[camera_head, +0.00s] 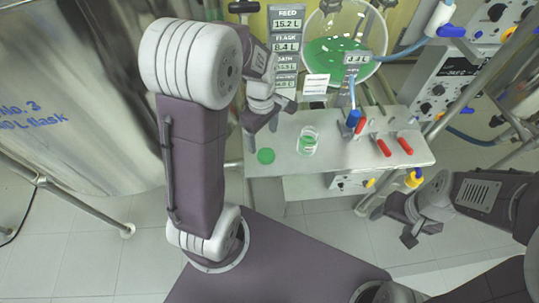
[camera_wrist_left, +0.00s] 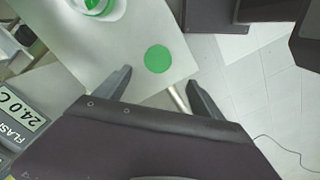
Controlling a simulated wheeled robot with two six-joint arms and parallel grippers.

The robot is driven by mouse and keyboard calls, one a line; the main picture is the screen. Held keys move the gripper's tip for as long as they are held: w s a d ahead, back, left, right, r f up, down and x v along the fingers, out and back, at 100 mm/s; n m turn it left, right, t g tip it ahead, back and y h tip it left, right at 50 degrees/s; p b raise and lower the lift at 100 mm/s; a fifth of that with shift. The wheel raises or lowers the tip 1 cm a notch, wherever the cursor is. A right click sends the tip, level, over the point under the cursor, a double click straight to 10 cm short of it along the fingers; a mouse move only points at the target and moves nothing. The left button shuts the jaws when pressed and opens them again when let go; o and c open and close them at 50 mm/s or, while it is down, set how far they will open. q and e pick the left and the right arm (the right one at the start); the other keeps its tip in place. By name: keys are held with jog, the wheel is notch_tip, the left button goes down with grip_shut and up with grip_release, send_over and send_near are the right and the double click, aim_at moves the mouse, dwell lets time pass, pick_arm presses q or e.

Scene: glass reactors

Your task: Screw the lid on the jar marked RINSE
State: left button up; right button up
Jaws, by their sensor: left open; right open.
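A flat green disc, which looks like the lid (camera_head: 265,155), lies on the grey shelf near its left end. It also shows in the left wrist view (camera_wrist_left: 158,58). A small clear jar (camera_head: 307,142) with green contents stands to its right, on a white patch; only part of it shows in the left wrist view (camera_wrist_left: 97,5). I cannot read a RINSE mark on it. My left gripper (camera_head: 261,134) is open and empty above the shelf, close to the lid and not around it. My right gripper (camera_head: 393,227) is open and empty, right of and below the shelf.
The shelf (camera_head: 340,160) carries red-handled valves (camera_head: 383,147) to the right of the jar. A large round flask (camera_head: 340,45) with green liquid and several readouts (camera_head: 287,24) stand behind. A big shiny vessel (camera_head: 80,100) fills the left. Metal frame tubes stand at right.

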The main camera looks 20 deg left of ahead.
aim_at(266, 155)
pick_arm(q)
jog(key=f, duration=0.3)
jog(key=shift+w+d+f+b, duration=0.15)
jog(key=shift+d+b, duration=0.2)
jog(key=shift+a+f, duration=0.1)
jog(key=shift+f, duration=0.2)
jog(key=shift+f, duration=0.2)
jog(key=f, duration=0.2)
jog(key=f+b, duration=0.1)
jog(key=f, duration=0.1)
jog(key=shift+w+d+f, duration=0.15)
jog(key=shift+d+f, duration=0.05)
jog(key=shift+f, duration=0.2)
